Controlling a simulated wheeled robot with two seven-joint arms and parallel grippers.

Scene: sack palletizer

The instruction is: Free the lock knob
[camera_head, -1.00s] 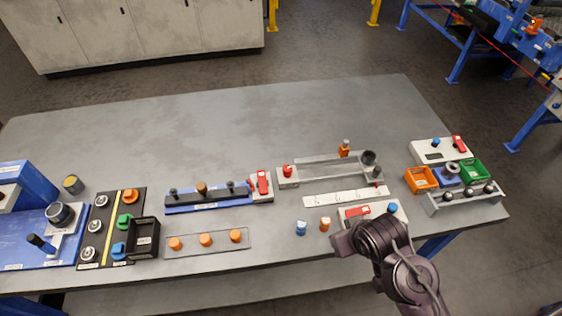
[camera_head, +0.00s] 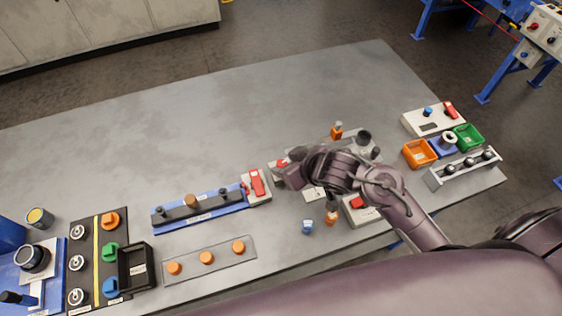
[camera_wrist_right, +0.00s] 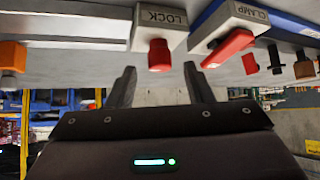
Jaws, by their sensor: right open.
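The red lock knob (camera_wrist_right: 159,55) sticks out of a light block labelled LOCK (camera_wrist_right: 160,20) in the right wrist view. In the head view a bit of the red knob (camera_head: 281,163) shows just beyond my right gripper (camera_head: 288,178). In the right wrist view my right gripper (camera_wrist_right: 160,82) is open, with one finger on each side of the line to the knob. The knob appears ahead of the fingertips, not gripped. My left gripper is in neither current view.
The CLAMP block's red lever (camera_wrist_right: 229,48) is right beside the lock block; it also shows in the head view (camera_head: 257,183). An orange-topped peg (camera_head: 337,131) stands behind my wrist. A blue knob (camera_head: 307,227) stands in front. The table's back middle is clear.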

